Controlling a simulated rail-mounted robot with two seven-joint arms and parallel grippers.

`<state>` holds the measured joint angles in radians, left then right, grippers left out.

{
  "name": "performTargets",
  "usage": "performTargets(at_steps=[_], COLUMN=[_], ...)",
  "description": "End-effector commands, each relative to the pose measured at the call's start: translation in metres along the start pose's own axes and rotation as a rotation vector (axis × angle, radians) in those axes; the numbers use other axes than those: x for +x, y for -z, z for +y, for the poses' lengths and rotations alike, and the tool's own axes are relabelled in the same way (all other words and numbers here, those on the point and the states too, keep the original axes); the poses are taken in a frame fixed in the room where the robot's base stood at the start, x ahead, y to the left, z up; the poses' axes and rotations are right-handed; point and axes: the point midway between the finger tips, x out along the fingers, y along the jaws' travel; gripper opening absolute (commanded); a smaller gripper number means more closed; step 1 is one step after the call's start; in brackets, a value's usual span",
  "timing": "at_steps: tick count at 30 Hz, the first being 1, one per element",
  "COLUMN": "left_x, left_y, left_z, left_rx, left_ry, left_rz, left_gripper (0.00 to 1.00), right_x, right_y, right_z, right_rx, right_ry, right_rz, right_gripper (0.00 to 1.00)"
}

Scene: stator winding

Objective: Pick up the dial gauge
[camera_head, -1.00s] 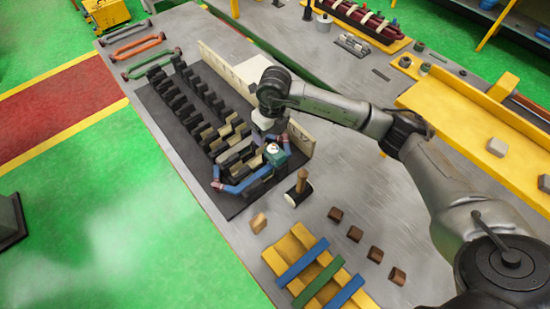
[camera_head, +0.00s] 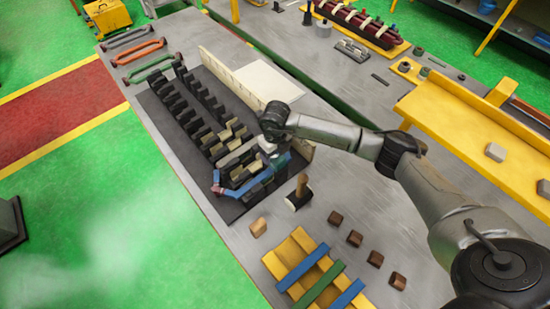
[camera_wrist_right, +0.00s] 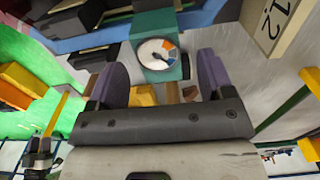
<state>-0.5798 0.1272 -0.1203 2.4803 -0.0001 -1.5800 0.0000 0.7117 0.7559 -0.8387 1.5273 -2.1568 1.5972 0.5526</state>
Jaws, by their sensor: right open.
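The dial gauge (camera_wrist_right: 157,54) has a round white face with a blue and orange mark, set in a teal block. In the right wrist view it sits just beyond and between my right gripper's (camera_wrist_right: 160,78) two fingers, which are apart with nothing held. In the head view my right gripper (camera_head: 268,147) is over the front end of the dark slotted rack (camera_head: 235,211) and hides most or all of the gauge. A blue coil (camera_head: 240,190) lies across the rack beside it. My left gripper is not in view.
A cream numbered plate (camera_head: 265,82) stands along the rack's right side. A wooden-handled hammer (camera_head: 299,192) stands close to the front right. A yellow tray (camera_head: 272,263) with coloured strips and several brown blocks lie in front.

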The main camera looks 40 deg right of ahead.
Motion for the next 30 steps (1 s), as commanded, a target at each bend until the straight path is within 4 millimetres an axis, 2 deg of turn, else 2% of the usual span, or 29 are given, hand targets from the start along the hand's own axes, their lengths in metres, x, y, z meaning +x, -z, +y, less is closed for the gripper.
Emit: performTargets(at_steps=[7, 18, 30], left_x=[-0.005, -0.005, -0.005], left_y=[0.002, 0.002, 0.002], left_z=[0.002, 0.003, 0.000], left_rx=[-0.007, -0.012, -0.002], left_ry=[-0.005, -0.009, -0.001], left_rz=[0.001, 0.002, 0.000], left_gripper=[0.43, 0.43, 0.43], right_x=[0.029, 0.035, 0.035], right_y=[-0.001, -0.001, -0.001], right_z=[0.000, 0.000, 0.000], right_rx=[0.001, 0.000, 0.000], right_ry=[0.000, 0.000, 0.000], right_rz=[0.002, 0.000, 0.000], right_gripper=[0.74, 0.73, 0.35])
